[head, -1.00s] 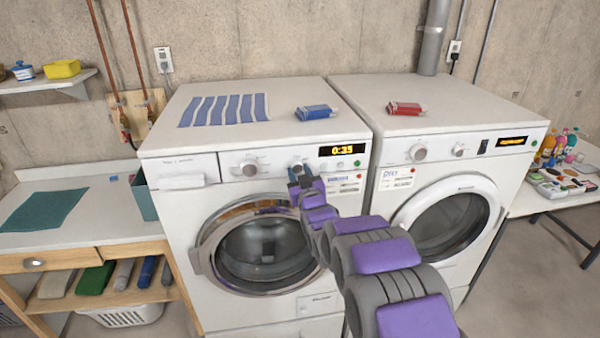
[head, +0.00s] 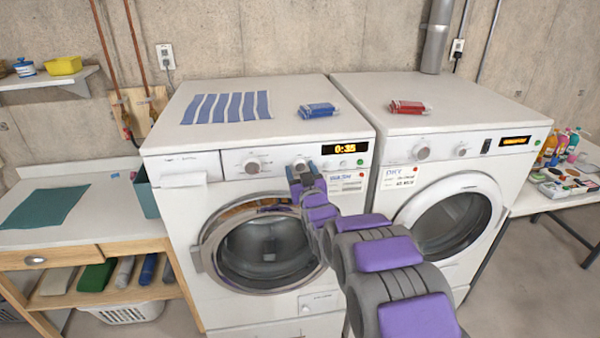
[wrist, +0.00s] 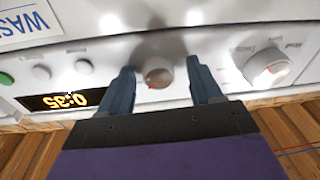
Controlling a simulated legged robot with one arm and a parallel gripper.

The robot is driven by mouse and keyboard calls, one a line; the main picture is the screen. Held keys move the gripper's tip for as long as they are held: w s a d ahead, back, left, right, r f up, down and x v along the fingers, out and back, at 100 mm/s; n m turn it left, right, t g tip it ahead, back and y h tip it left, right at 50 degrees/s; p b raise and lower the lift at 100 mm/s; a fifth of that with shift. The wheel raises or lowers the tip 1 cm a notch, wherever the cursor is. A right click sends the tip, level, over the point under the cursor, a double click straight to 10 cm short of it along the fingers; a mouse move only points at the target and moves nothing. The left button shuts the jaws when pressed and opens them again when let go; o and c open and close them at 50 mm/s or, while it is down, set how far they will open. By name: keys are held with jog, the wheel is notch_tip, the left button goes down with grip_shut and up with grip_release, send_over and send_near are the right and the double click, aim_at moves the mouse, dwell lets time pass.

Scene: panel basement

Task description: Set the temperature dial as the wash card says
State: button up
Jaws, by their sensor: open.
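The white washing machine (head: 270,255) stands in the middle of the head view. A small grey round dial (wrist: 158,76) with a red mark is on its panel in the wrist view. My open gripper (head: 303,174) is at this dial; in the wrist view its fingers (wrist: 162,78) lie either side of it, with gaps visible. A larger white dial (wrist: 267,68) with a red mark sits to the right there, and to the left in the head view (head: 252,165). The wash card (head: 350,182) is on the machine's front, its small text unreadable. The card (wrist: 28,22) is cropped in the wrist view.
The washer display (head: 345,149) reads 0:35. A dryer (head: 455,150) with a DRY card (head: 401,174) stands close on the right. A blue box (head: 318,110) and striped cloth (head: 226,107) lie on the washer. A side table (head: 545,205) with bottles is far right.

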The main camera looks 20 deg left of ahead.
jog(key=shift+d, duration=0.15)
jog(key=shift+s+d, duration=0.15)
jog(key=shift+s, duration=0.1)
jog(key=p+v, duration=0.1)
jog(key=v, duration=1.5)
jog(key=shift+s+f, duration=0.15)
jog(key=shift+s, duration=0.15)
